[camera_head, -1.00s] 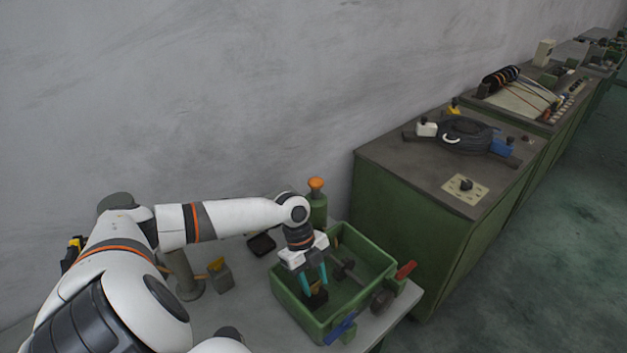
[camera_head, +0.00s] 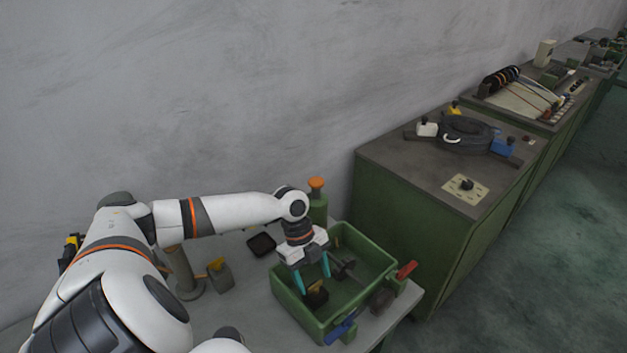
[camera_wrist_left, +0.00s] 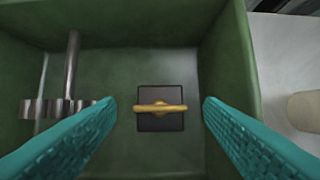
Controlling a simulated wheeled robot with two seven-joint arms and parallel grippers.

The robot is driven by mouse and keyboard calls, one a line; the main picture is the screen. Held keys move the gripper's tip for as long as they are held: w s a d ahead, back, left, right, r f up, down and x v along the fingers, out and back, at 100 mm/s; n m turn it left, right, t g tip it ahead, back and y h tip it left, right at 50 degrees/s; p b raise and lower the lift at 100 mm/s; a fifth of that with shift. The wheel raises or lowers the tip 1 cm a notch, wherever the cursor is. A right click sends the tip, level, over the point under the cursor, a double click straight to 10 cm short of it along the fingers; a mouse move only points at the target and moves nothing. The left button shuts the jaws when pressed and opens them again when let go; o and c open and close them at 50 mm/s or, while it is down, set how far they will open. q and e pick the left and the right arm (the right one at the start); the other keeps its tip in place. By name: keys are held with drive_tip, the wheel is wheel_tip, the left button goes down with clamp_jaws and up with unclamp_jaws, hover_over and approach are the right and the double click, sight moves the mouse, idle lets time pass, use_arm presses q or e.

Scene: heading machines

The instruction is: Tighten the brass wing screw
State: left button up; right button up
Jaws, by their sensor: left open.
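The brass wing screw (camera_wrist_left: 160,107) shows in the left wrist view as a gold bar lying crosswise on a dark square plate (camera_wrist_left: 160,123) on the floor of the green bin. My left gripper (camera_wrist_left: 160,110) is open, with one teal finger on each side of the screw and a gap to it on both sides. In the head view my left gripper (camera_head: 313,282) points down into the green bin (camera_head: 380,268), over the dark block (camera_head: 317,295). The screw itself is too small to make out there. My right gripper is not in view.
A metal shaft with a gear (camera_wrist_left: 70,88) lies in the bin left of the screw. A green bottle with an orange cap (camera_head: 317,200) stands behind the bin.

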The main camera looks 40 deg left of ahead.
use_arm(q)
drive_tip(key=b+v, duration=0.2)
drive_tip(key=v, duration=0.9)
drive_tip(key=shift+b, duration=0.4)
drive_tip(key=shift+a, duration=0.1)
